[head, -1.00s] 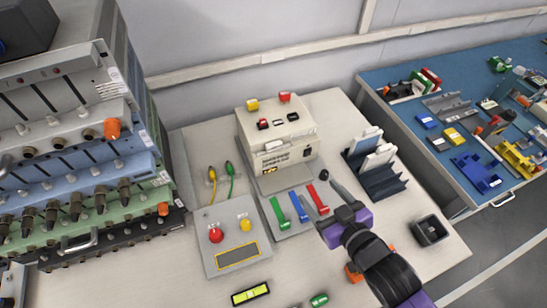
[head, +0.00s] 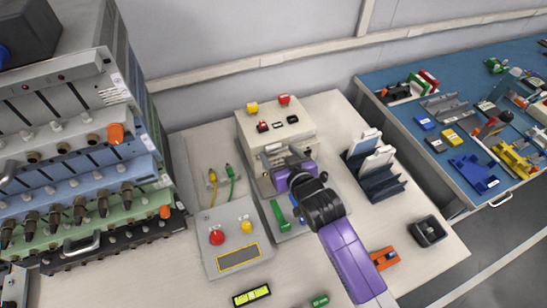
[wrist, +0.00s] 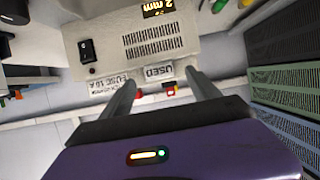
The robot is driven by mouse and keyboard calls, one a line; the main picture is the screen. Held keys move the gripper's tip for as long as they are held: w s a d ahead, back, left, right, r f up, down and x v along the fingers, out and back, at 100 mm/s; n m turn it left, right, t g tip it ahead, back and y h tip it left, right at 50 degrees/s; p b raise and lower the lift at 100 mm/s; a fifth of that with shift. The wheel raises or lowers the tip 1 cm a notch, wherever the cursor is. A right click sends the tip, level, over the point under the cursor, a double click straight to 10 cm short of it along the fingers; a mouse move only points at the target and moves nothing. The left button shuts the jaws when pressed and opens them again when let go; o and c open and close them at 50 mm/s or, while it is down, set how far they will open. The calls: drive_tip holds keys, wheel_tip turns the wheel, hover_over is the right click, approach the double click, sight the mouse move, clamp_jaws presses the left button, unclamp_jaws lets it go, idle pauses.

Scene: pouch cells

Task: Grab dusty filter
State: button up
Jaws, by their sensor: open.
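The beige machine (head: 250,128) stands at the back middle of the table. My gripper (head: 285,157) is open in front of its front face. In the wrist view, the machine's front (wrist: 165,25) appears upside down, and my two fingers (wrist: 160,80) point toward it, apart, with nothing visibly held. A label reading "USED" (wrist: 158,73) shows between the fingertips. I cannot pick out a dusty filter for certain; my gripper hides part of the machine's front. Pale flat pieces (head: 376,158) stand in a dark slotted rack (head: 384,188) to the right.
A control panel (head: 222,262) with red and yellow buttons lies left of my arm. A green-handled piece (head: 280,214) is close beside the gripper. A tall stacked rack (head: 80,160) stands left. A black tray (head: 428,231) and blue bench (head: 460,130) are right.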

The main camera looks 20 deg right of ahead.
sight(276, 148)
drive_tip(key=shift+x, duration=1.15)
clamp_jaws()
